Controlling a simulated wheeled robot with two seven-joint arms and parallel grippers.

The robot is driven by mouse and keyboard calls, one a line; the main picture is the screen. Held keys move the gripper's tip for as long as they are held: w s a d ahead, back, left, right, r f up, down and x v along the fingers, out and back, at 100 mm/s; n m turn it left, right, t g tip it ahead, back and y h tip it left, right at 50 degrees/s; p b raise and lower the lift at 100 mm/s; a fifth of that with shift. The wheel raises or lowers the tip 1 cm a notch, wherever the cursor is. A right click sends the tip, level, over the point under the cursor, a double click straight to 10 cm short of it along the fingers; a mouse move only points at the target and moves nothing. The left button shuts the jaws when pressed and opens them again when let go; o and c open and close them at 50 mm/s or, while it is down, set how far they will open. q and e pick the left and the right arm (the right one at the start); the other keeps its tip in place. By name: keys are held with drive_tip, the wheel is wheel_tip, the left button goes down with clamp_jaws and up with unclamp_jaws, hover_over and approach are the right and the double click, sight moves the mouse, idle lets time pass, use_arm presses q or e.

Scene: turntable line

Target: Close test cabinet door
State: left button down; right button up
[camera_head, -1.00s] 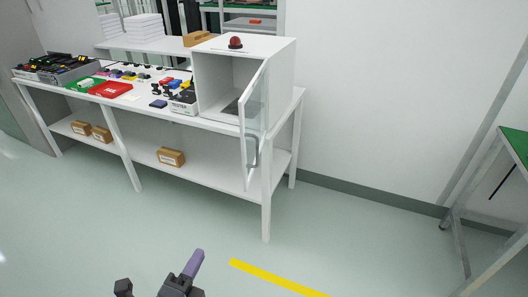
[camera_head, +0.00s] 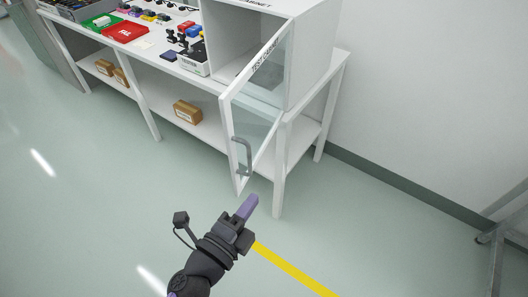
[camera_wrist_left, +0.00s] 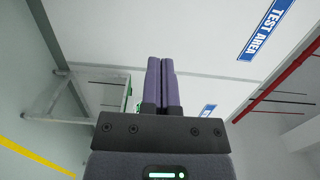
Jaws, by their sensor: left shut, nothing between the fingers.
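The white test cabinet (camera_head: 315,75) stands on the right end of the white workbench. Its glass door (camera_head: 229,150) with a white frame is swung open toward me, and a grey handle (camera_head: 243,158) sits low on the door's outer edge. Inside, the part of the cabinet that shows looks empty apart from a dark floor patch. My left gripper (camera_head: 250,205) is shut and empty, just below and right of the door's lower corner in the picture. I cannot tell how far apart they are in depth. In the left wrist view its purple fingers (camera_wrist_left: 161,85) are together. My right gripper is not in view.
The workbench (camera_head: 190,72) holds a red tray (camera_head: 124,32), a green tray (camera_head: 101,22) and small parts. Cardboard boxes (camera_head: 188,112) lie on its lower shelf. A yellow floor line (camera_head: 290,267) runs near my arm. A metal stand (camera_head: 497,240) is at the right. The floor between is clear.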

use_arm(q)
drive_tip(key=w, duration=0.8)
drive_tip(key=shift+w+d, duration=0.2)
drive_tip(key=shift+d, duration=0.25)
drive_tip(key=shift+a, duration=0.1)
